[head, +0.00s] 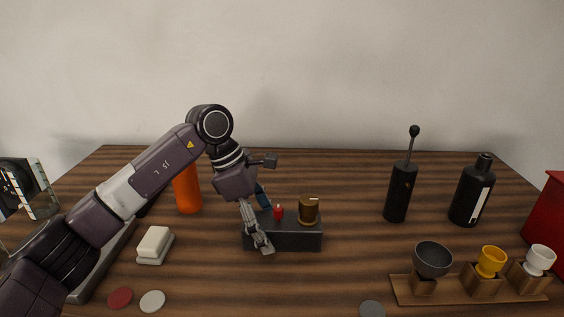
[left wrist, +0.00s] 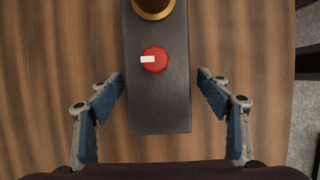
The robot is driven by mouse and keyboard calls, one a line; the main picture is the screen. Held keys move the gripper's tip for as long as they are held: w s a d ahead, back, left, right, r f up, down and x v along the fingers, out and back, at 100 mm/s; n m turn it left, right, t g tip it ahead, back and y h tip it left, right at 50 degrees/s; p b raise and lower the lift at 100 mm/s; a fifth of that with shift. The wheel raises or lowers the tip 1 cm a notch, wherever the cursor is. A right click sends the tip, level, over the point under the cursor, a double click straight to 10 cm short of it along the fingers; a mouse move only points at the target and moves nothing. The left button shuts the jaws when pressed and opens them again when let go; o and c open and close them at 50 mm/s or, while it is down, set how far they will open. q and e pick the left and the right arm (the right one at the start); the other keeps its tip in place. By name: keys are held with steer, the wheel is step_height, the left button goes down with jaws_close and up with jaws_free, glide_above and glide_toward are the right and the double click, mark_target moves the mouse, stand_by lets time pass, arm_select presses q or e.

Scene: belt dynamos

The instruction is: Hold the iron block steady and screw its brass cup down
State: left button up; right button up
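The dark iron block (head: 290,238) lies on the wooden table near its middle; it also fills the centre of the left wrist view (left wrist: 160,105). The brass cup (head: 309,211) stands upright on its right end, with a pale mark on top; its rim is cut off at the top of the left wrist view (left wrist: 153,14). A small red cap (head: 278,213) with a white mark sits on the left part of the block. My left gripper (head: 263,226) is open at the block's left end. Its blue-padded fingers (left wrist: 160,82) are on both sides, with gaps. My right gripper is out of view.
A wooden rack (head: 452,297) with grey, yellow and white cups stands front right. Behind it are a black bottle (head: 468,193) and a black crank-topped cylinder (head: 399,192). An orange bottle (head: 188,193) and a white soap-like bar (head: 154,241) stand left.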

arm_select(q)
steer(key=shift+v, duration=3.95)
steer(key=x, duration=0.8)
steer(key=shift+r, duration=0.2)
